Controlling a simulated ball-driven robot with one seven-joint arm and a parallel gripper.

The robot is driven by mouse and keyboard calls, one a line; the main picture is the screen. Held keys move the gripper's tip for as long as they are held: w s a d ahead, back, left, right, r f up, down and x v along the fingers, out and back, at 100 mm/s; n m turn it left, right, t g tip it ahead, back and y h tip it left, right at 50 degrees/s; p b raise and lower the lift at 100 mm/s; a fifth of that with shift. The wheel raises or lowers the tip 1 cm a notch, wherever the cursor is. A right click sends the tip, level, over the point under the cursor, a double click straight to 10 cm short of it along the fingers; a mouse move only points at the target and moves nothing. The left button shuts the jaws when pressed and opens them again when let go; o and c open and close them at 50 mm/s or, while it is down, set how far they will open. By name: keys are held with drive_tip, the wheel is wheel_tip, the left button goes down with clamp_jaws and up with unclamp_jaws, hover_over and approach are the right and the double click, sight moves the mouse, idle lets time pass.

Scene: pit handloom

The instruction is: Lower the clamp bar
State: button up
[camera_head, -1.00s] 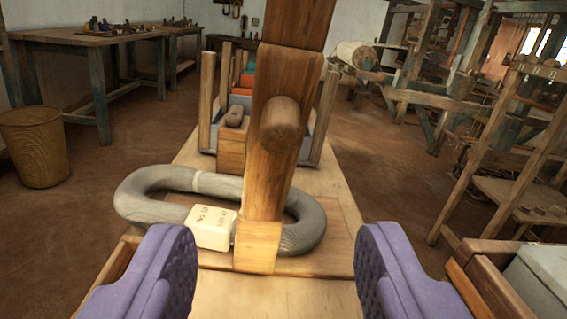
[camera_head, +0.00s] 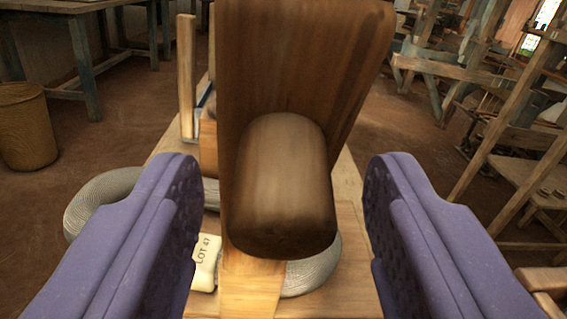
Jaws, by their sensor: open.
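The clamp bar (camera_head: 305,65) is a thick wooden bar standing steeply upright in the middle of the view, its top cut off by the frame. A rounded wooden peg (camera_head: 284,190) sticks out from it toward me. My gripper (camera_head: 282,180) is open, with one purple finger on each side of the peg. Gaps show between both fingers and the peg. Below the bar, a grey coiled hank (camera_head: 95,205) lies partly hidden behind the left finger and the bar.
A white block marked "LOT 47" (camera_head: 205,262) sits beside the bar's foot, partly behind the left finger. A wooden board (camera_head: 345,185) lies under the hank. A wicker basket (camera_head: 25,125) stands at left. Wooden frames (camera_head: 520,130) stand at right.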

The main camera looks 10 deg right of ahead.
clamp_jaws()
